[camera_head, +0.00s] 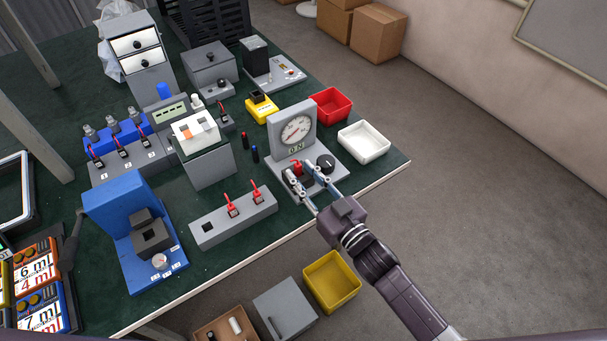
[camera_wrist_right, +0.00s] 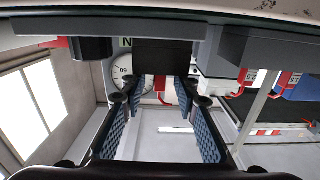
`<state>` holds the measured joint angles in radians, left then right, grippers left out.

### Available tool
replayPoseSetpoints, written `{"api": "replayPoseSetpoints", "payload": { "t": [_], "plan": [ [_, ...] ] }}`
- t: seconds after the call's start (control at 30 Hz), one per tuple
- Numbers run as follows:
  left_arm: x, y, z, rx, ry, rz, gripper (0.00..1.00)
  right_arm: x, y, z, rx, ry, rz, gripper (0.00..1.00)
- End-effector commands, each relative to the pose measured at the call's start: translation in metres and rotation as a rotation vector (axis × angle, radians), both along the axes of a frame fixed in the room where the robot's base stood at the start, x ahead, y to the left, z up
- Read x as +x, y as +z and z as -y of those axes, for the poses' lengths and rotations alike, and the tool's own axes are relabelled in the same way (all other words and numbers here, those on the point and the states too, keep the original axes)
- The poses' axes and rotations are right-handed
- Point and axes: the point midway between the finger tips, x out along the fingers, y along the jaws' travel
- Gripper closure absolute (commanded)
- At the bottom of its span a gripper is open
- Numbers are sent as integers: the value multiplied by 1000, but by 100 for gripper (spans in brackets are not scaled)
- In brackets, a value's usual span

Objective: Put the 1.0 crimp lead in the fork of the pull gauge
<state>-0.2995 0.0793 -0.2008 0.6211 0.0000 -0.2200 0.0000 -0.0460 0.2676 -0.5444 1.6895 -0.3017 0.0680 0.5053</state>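The pull gauge (camera_head: 296,127) is a grey stand with a round dial, a black knob and a dark fork block at the front right of the table. A red lead (camera_head: 297,164) stands at the fork block; its label is unreadable and its lower end is hidden. My right gripper (camera_head: 308,174) reaches over the gauge's base with its fingers spread either side of the lead. In the right wrist view the red lead (camera_wrist_right: 160,84) shows between the separated fingers (camera_wrist_right: 160,92), with gaps beside it. My left gripper is not in view.
A grey block (camera_head: 235,218) holds two red leads and has an empty square hole at its left. Red (camera_head: 330,104) and white (camera_head: 364,141) bins stand right of the gauge. A blue press (camera_head: 130,235) stands left. A yellow bin (camera_head: 332,281) sits below the table edge.

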Motion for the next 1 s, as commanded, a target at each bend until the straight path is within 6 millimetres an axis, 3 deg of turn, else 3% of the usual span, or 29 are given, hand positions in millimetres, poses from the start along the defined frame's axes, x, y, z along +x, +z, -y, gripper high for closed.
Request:
{"api": "replayPoseSetpoints", "payload": {
  "t": [0.17, 0.6, 1.0],
  "plan": [
    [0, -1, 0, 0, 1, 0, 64, -17, -1, 11, -2, 0, -1, 72],
    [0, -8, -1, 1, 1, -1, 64, -85, 0, 57, -1, 0, -2, 72],
    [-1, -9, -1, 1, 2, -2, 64, -100, 2, 67, 0, 0, 1, 72]
  ]
}}
